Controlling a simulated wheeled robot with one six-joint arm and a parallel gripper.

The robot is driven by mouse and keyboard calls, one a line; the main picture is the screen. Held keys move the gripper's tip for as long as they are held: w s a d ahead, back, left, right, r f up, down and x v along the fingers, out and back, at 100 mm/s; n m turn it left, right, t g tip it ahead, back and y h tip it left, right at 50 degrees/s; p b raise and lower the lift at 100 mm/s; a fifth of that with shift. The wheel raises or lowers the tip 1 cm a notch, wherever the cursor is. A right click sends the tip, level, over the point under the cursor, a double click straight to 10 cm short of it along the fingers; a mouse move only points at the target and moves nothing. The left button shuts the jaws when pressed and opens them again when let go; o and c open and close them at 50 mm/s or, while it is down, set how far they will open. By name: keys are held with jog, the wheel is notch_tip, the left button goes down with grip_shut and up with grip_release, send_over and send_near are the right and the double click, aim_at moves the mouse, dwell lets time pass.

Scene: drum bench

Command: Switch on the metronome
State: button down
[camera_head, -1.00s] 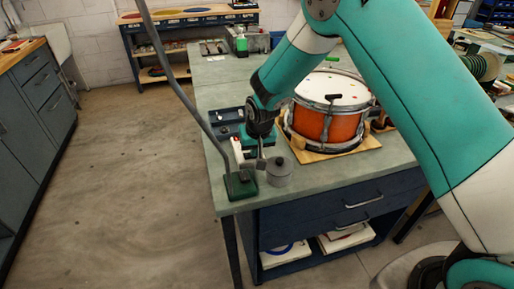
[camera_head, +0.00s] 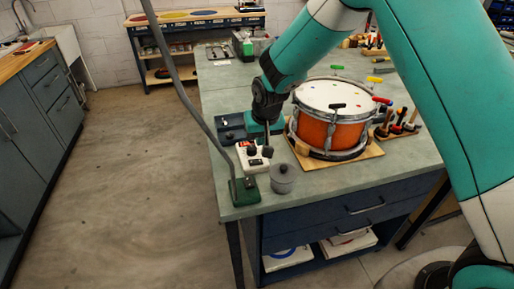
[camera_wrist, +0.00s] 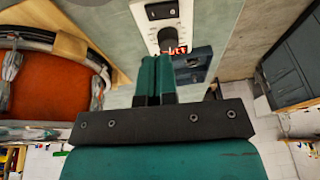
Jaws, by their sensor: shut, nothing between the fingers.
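The metronome is a white box (camera_head: 251,160) with dark knobs, near the front left of the bench. In the wrist view its white face (camera_wrist: 148,26) shows a black knob, a dark bar and red lit marks on a small display (camera_wrist: 176,49). My gripper (camera_head: 267,148) points down at the box's right side in the head view. In the wrist view its two teal fingers (camera_wrist: 156,60) are together and empty, their tips near the display. I cannot tell whether they touch the box. The fingers may hide part of its face.
A grey lidded pot (camera_head: 282,180) and a green lamp base (camera_head: 244,192) stand close to the metronome. The orange drum (camera_head: 316,134) on its wooden board is to the right. A dark blue tray (camera_head: 229,128) lies behind. The bench's left edge is near.

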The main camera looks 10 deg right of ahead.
jog(key=d+v, duration=0.1)
jog(key=v, duration=0.5)
jog(key=shift+r+b, duration=0.2)
jog(key=shift+b, duration=0.25)
jog(key=shift+d, duration=0.1)
